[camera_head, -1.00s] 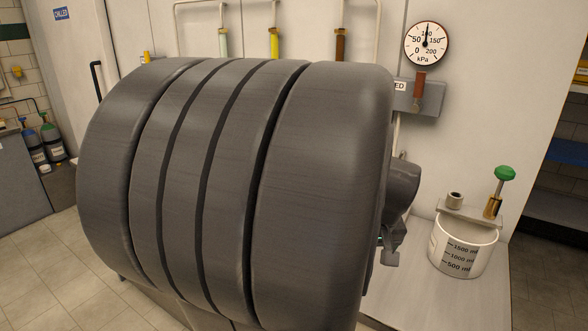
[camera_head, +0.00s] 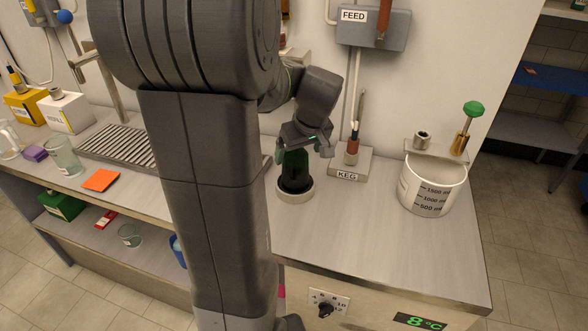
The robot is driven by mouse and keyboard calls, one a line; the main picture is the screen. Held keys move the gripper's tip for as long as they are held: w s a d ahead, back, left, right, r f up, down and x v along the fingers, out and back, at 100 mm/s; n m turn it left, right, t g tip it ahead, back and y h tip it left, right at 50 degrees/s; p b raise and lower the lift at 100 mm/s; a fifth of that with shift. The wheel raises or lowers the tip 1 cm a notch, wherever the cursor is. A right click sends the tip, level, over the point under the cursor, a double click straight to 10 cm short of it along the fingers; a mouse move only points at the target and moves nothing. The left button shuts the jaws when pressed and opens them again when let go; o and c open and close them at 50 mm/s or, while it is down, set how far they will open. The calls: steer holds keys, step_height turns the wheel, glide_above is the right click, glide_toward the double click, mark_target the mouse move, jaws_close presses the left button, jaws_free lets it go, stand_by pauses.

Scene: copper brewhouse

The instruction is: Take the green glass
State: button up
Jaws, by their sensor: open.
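A dark green glass (camera_head: 295,172) stands upright in a round pale holder (camera_head: 296,193) on the counter. My gripper (camera_head: 304,152) is open and comes down over it from above. Its fingers are at the upper part of the glass, and the glass's rim is hidden behind them. I cannot tell whether a finger touches it. A clear, faintly greenish glass (camera_head: 63,157) stands far left on the counter, away from my gripper.
Right of the gripper are a block labelled KEG (camera_head: 350,167) and a white measuring bucket (camera_head: 431,187). A drip tray (camera_head: 118,147) and an orange square (camera_head: 101,180) lie left. The front right of the counter (camera_head: 390,245) is clear. My arm hides the middle.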

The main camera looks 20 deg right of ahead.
steer(key=x, duration=0.6)
steer(key=shift+a+f, duration=0.2)
steer(key=shift+f, duration=0.05)
